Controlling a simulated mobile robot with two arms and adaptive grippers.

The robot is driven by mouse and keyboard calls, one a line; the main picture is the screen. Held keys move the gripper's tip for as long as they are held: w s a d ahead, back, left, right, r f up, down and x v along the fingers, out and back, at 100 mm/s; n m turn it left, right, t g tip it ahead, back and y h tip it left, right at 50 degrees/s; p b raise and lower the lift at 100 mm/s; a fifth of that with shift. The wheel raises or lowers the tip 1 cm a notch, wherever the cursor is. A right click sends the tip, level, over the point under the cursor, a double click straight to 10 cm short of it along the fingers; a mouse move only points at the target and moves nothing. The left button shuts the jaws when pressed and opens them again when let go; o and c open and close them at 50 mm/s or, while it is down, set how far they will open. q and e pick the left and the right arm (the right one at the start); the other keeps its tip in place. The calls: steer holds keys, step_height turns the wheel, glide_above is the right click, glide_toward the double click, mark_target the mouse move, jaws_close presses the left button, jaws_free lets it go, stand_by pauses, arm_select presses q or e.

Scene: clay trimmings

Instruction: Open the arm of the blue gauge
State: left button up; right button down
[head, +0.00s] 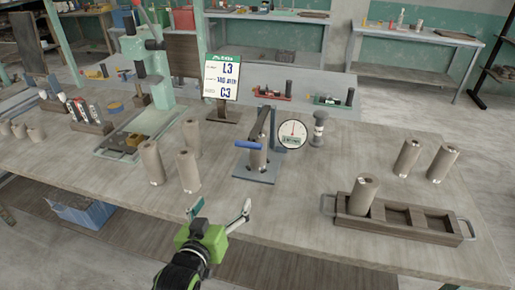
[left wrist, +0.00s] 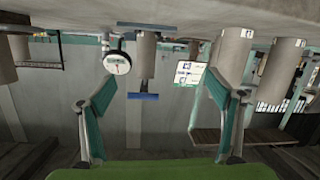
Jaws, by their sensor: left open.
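The blue gauge (head: 268,179) stands mid-table with a brown clay cylinder (head: 259,160) upright on its base. In the left wrist view, which looks upside down, the handle (left wrist: 143,96) shows between the open fingers (left wrist: 160,105), farther off. My right gripper is not in view.
Clay cylinders (head: 188,170) stand left of the gauge. A wooden tray (head: 397,231) with metal handles holds one cylinder at right, with two more behind it. A sign (head: 222,77) and a dark grey part (head: 318,129) stand near the gauge.

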mark_target(248, 147)
arm_select(q)
steer(key=w+d+r+t+h, duration=0.2)
steer(key=w+d+r, duration=0.15)
steer(key=r, duration=0.55)
steer(key=x, duration=0.6)
steer(key=p+x, duration=0.1)
steer(key=x, duration=0.5)
steer(key=shift+w+f+p, duration=0.25)
steer(key=shift+w+p, duration=0.05)
steer(key=shift+w, duration=0.05)
